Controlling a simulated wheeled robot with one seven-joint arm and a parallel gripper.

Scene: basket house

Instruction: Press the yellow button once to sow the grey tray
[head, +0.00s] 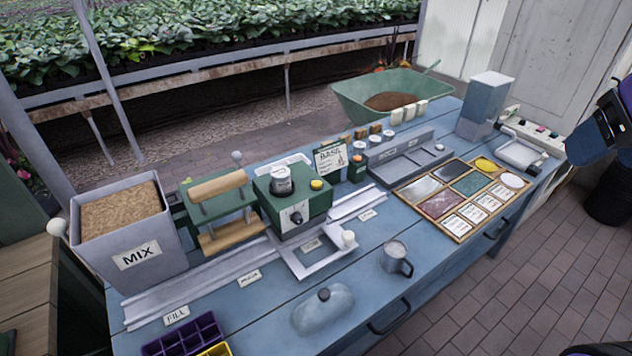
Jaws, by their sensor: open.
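A yellow button (316,184) sits on top of the green seeding machine (292,203), beside a dark round hopper with a light lid (281,180). Nothing touches the button. The machine's front has a dial. A grey metal track (205,281) runs along the bench at the machine's foot, with a grey frame and white knob (322,256) in front. I cannot make out a separate grey tray under the machine. Part of my arm (596,134) shows at the right edge, far from the button. No gripper fingers show.
On the blue bench stand a MIX bin (125,232), a green press with a wooden roller (219,205), a mug (397,259), a grey domed lid (323,309) and a wooden card tray (464,193). A purple cell tray (184,337) lies at the front left. A green wheelbarrow (391,94) stands behind.

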